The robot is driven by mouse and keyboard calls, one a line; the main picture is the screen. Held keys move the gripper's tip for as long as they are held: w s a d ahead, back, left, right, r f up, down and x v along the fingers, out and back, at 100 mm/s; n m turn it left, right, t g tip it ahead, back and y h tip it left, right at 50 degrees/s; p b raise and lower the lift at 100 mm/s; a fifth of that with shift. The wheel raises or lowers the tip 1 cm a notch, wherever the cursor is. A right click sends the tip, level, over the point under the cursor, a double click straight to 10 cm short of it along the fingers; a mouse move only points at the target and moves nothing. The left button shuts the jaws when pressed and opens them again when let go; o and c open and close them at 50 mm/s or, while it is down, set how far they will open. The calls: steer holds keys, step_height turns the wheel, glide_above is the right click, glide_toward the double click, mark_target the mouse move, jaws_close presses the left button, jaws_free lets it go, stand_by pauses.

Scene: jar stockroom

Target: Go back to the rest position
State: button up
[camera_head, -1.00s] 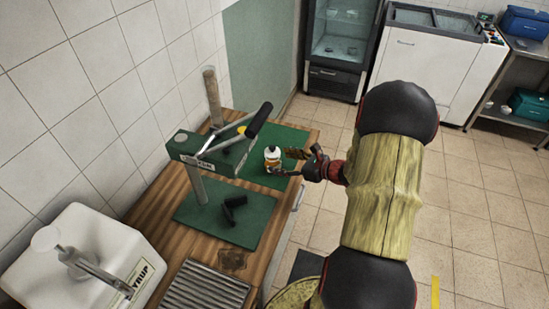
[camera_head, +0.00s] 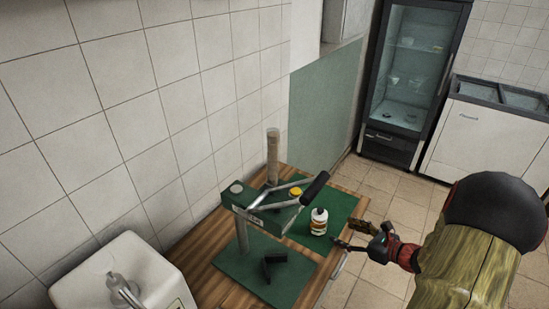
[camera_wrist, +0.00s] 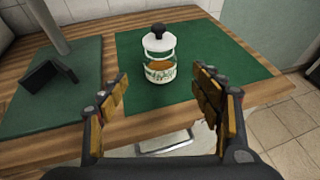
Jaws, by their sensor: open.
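My gripper (camera_head: 358,238) is open and empty at the right edge of the wooden counter. In the wrist view its two fingers (camera_wrist: 160,95) are spread apart, with the jar beyond their tips and not between them. The small jar (camera_head: 318,222) has a white top with a dark knob and an orange and white label. It stands upright on a green mat (camera_head: 340,205), and it also shows in the wrist view (camera_wrist: 159,55).
A green lever press (camera_head: 268,210) stands left of the jar, with a black angled piece (camera_head: 272,266) on the mat before it. A white syrup container (camera_head: 120,275) is at lower left. A glass-door fridge (camera_head: 410,80) and a white chest freezer (camera_head: 480,140) stand behind open floor.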

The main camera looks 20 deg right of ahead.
steer(key=s+a+f+n+g, duration=0.1)
steer(key=s+a+f+n+g+y, duration=0.1)
steer(key=s+a+n, duration=0.1)
steer(key=s+a+f+n, duration=0.1)
steer(key=a, duration=0.1)
steer(key=shift+s+a+g+y, duration=0.15)
steer(key=shift+g+y, duration=0.15)
steer(key=shift+g, duration=0.1)
steer(key=s+a+r+n+g+h, duration=0.2)
steer(key=s+a+r+n+g, duration=0.8)
steer(key=n, duration=0.7)
steer(key=a+r+n+t+h, duration=0.3)
steer(key=a+r+n+t, duration=0.2)
steer(key=a+r+n, duration=0.6)
step_height(320, 180, up, 3)
steer(key=a, duration=0.2)
steer(key=shift+w+a+r+n, duration=0.2)
steer(key=shift+w+a+n, duration=0.1)
steer(key=shift+a+n, duration=0.1)
